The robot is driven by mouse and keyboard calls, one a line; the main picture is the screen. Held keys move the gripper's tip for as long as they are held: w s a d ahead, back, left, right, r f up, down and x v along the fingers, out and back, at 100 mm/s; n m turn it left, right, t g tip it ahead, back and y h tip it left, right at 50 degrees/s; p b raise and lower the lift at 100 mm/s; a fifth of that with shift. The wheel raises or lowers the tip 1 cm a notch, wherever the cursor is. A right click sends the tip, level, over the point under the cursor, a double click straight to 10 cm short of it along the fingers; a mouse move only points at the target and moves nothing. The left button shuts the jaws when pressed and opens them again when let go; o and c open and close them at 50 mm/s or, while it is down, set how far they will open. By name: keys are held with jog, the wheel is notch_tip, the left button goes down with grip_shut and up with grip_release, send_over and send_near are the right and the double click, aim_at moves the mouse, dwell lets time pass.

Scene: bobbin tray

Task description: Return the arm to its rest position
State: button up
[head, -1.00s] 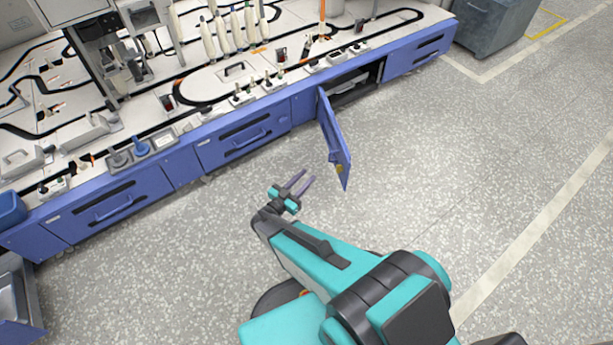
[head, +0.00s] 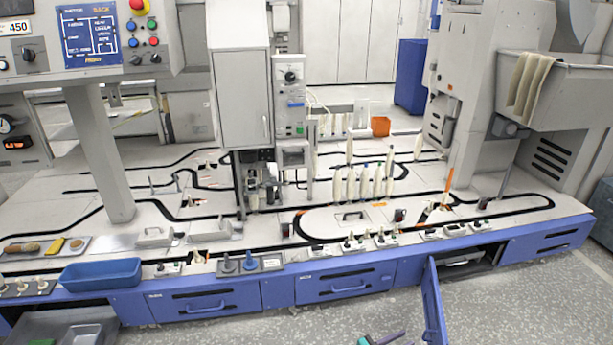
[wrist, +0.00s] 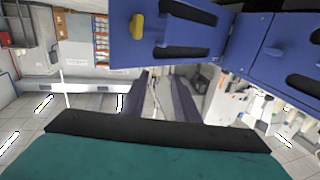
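My gripper (head: 385,339) just shows at the bottom edge of the head view, left of an open blue cabinet door (head: 433,306). The rest of my arm is out of that view. In the wrist view my gripper (wrist: 158,88) has its two dark fingers apart with a clear gap and nothing between them. I cannot tell the exact distance between the fingers and the door.
The long bench (head: 376,282) has blue drawers along its front. On top are a blue tray (head: 101,273), several upright bobbins and black tracks. The open cabinet (head: 465,258) is right of the door. Grey floor (head: 525,310) is clear at the right front.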

jog(key=w+a+r+n+t+y+p, duration=0.1)
jog(key=w+r+n+t+y+p, duration=0.1)
jog(key=r+p, duration=0.4)
jog(key=w+a+r+n+t+y+p, duration=0.1)
jog(key=w+r+n+t+y+p, duration=0.25)
jog(key=r, duration=0.35)
jog(key=s+a+n+g+y+p, duration=0.1)
jog(key=a+n+g+y+p, duration=0.1)
jog(key=a+n+y+p, duration=0.6)
jog(key=s+a+f+g+y+p, duration=0.1)
jog(key=s+a+f+g+y, duration=0.1)
jog(key=s+a+g, duration=0.45)
jog(key=s+a+f+g+y+p, duration=0.1)
jog(key=s+a+y, duration=0.15)
jog(key=s, duration=0.65)
jog(key=s+d+r+g, duration=0.1)
jog(key=s+g, duration=0.3)
jog(key=s, duration=0.6)
jog(key=s+d+r+g+h, duration=0.1)
jog(key=s+g, duration=0.3)
jog(key=s, duration=0.6)
jog(key=shift+s+d+r+g+h, duration=0.3)
jog(key=shift+s+d+g, duration=0.1)
jog(key=shift+d, duration=0.15)
